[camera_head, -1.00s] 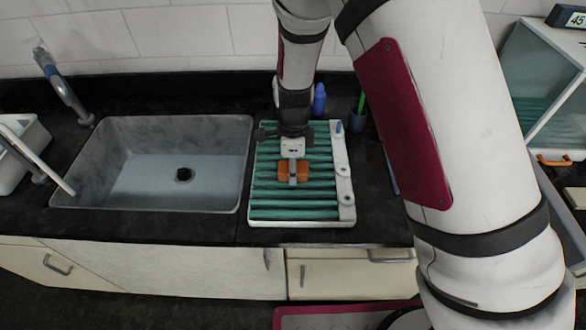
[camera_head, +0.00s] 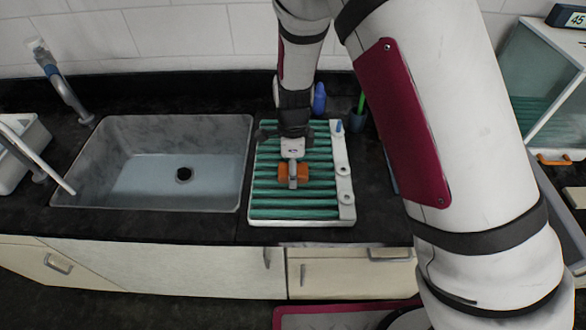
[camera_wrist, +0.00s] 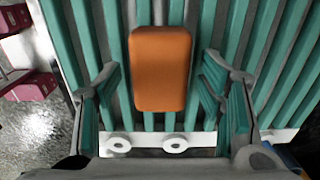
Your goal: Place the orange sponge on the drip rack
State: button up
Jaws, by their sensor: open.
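The orange sponge (camera_head: 300,172) lies on the teal slats of the drip rack (camera_head: 265,207), near its middle. In the wrist view the sponge (camera_wrist: 160,70) rests on the slats, with clear gaps between it and both fingers. My gripper (camera_wrist: 162,100) is open, with one finger on each side of the near end of the sponge and touching neither side. In the head view my gripper (camera_head: 292,180) is over the rack and hides part of the sponge.
A sink (camera_head: 150,185) is left of the rack. A blue bottle (camera_head: 319,99) and a dark cup with a green-handled item (camera_head: 358,120) stand behind the rack. A glass-sided cabinet (camera_head: 545,80) is at the right. Dark counter (camera_head: 375,205) shows beside the rack.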

notch_tip(320, 180, up, 12)
jog(key=shift+f+b, duration=0.25)
jog(key=shift+b, duration=0.05)
jog(key=s+d+r+n+t+y, duration=0.1)
jog(key=s+d+r+n, duration=0.35)
jog(key=r, duration=0.35)
jog(key=s+d+r+n+t+y, duration=0.1)
jog(key=s+d+r+n, duration=0.25)
jog(key=d+r, duration=0.3)
jog(key=s+d+r+n+t+h, duration=0.1)
jog(key=s+d+r+n, duration=0.2)
jog(key=s+n, duration=0.2)
jog(key=s+d+r+n+t+h, duration=0.1)
jog(key=s+d+r+n+t, duration=0.1)
jog(key=s, duration=0.6)
jog(key=d+r+n, duration=0.1)
jog(key=d+n, duration=0.1)
jog(key=n, duration=0.1)
jog(key=shift+r+t, duration=0.3)
